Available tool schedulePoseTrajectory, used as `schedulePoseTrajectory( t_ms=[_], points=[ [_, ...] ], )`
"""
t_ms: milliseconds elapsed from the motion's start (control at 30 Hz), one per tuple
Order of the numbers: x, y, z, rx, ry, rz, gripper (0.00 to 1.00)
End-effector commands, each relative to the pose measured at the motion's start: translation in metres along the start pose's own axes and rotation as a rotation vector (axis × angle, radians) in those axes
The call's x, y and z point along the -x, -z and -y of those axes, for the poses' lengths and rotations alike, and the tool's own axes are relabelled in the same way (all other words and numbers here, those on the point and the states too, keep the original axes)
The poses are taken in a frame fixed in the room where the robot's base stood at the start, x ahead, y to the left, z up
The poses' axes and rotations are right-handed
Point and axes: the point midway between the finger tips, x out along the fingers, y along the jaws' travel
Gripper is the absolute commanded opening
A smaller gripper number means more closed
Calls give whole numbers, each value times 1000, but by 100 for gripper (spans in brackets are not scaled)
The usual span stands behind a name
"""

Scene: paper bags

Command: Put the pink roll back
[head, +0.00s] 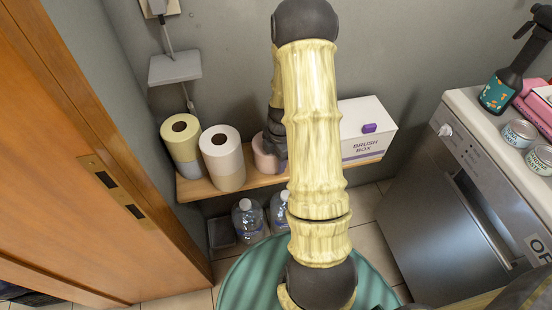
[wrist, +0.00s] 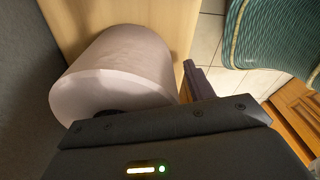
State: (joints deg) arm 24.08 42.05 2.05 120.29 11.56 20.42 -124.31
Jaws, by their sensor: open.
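The pink roll (head: 263,160) stands on the wooden shelf (head: 200,188) in the head view, partly hidden by my dark gripper (head: 276,148). In the wrist view, a pale pinkish roll (wrist: 115,75) fills the upper left, on the wood surface. Its dark core opening shows just above my gripper body (wrist: 165,135). My gripper is open and right at the roll's top and right side. The fingers are mostly hidden, so I cannot tell whether they touch it.
A white roll (head: 222,157) and a yellow roll (head: 181,143) stand left of the pink roll. A white brush box (head: 362,125) stands on the right of the shelf. Water bottles (head: 248,220) are below. A steel appliance (head: 450,200) is at right, a wooden door (head: 80,150) at left.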

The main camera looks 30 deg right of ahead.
Motion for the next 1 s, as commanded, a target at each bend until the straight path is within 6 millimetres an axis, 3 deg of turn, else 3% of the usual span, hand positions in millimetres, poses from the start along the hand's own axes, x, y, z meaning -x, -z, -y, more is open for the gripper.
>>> schedulePoseTrajectory(
  t_ms=[167,700,1000],
  points=[
    [14,0,-1,0,-3,1,53],
    [112,0,-1,0,-3,0,53],
    [122,0,0,1,0,0,53]
  ],
)
